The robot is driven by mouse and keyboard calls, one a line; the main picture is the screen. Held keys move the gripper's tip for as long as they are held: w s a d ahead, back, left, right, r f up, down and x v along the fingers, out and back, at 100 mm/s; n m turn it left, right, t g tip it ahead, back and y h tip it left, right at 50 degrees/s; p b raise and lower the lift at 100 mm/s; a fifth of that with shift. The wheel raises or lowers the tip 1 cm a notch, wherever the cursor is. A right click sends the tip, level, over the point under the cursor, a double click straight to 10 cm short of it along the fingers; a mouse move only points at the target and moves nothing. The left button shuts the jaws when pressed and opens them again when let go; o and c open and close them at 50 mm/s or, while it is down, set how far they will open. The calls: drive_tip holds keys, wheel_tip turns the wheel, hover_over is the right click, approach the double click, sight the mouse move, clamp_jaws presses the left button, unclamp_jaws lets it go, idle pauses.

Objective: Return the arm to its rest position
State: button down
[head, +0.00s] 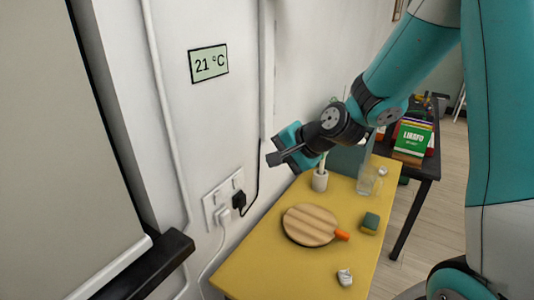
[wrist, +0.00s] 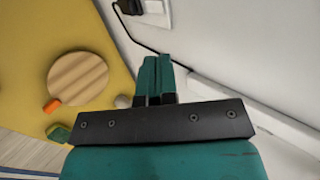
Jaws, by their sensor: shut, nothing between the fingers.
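My gripper (head: 272,158) is raised in the air above the far left part of the yellow table, close to the white wall. Its fingers are together and hold nothing. In the wrist view the two teal fingers (wrist: 157,75) lie side by side, with the wall and the yellow table behind them. My teal arm reaches in from the upper right of the head view.
The yellow table (head: 260,262) bears a round wooden board (head: 310,225), a green and yellow block (head: 370,222), a glass mug (head: 368,180) and a white holder (head: 320,181). A wall outlet (head: 221,197) has plugs and cables. A dark table (head: 425,165) with books stands behind.

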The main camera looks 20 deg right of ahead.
drive_tip(key=s+a+r+n+g, duration=0.45)
drive_tip(key=s+a+n, duration=0.55)
drive_tip(key=s, duration=0.3)
drive_tip(key=s+r+n+g+h+b, duration=0.1)
drive_tip(key=s+n+g, duration=0.2)
drive_tip(key=s+n, duration=0.5)
drive_tip(key=s, duration=0.3)
drive_tip(key=shift+s+a+r+g, duration=0.15)
drive_tip(key=shift+s+r+g, duration=0.1)
drive_tip(key=shift+s+g, duration=0.1)
